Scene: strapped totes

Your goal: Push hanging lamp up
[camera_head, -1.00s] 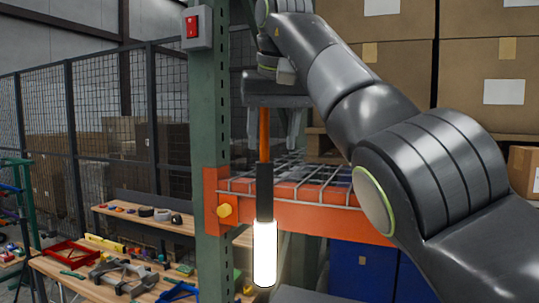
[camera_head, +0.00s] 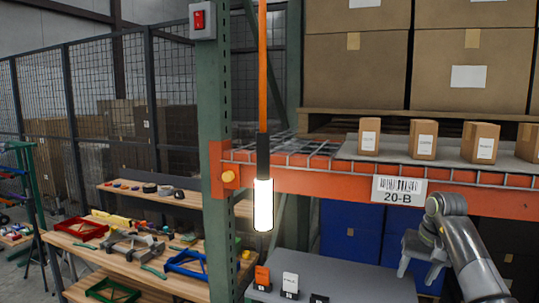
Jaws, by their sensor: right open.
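The hanging lamp (camera_head: 263,205) is a glowing white tube under a black handle, on an orange cord (camera_head: 263,80) that runs up out of the picture. It hangs upright in front of the orange rack beam, right of the green post. My right gripper (camera_head: 418,272) is open and empty at the lower right, over the grey table's right end, well away from the lamp. My left gripper is not in view.
A grey table (camera_head: 345,285) below the beam bears small orange, white and black items. Small boxes (camera_head: 423,140) stand on the rack shelf above a 20-B label (camera_head: 398,190). A workbench (camera_head: 85,240) with tools is at left. A red switch box (camera_head: 202,20) is on the post.

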